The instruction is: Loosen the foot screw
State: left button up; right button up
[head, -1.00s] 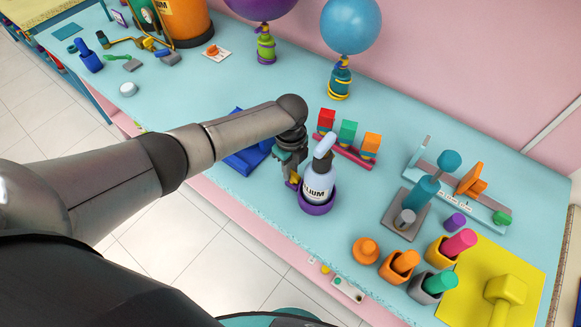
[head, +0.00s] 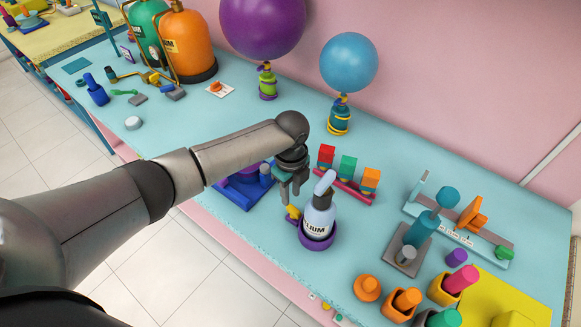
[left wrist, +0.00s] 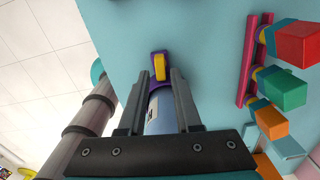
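The helium bottle (head: 319,216), pale with a dark label band, stands upright in a purple foot (head: 317,243) near the table's front edge. The yellow foot screw (head: 293,213) sticks out at the foot's left side. In the left wrist view the yellow screw (left wrist: 160,67) lies on a purple piece, just beyond my fingertips. My left gripper (head: 289,194) hangs pointing down just above the screw. In the left wrist view its fingers (left wrist: 158,78) are apart with nothing held; the pale bottle shows behind them. My right gripper is not in view.
A magenta rack (head: 352,190) with red, green and orange blocks stands behind the bottle. A blue base (head: 237,191) lies left of my gripper, partly hidden by my arm. A grey stand with a teal post (head: 419,231) and several colored holders stand right.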

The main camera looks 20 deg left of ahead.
aim_at(290, 206)
pick_arm(q)
notch_tip(290, 206, up, 10)
dwell(0.3)
jog(key=shift+f, duration=0.1)
dwell(0.3)
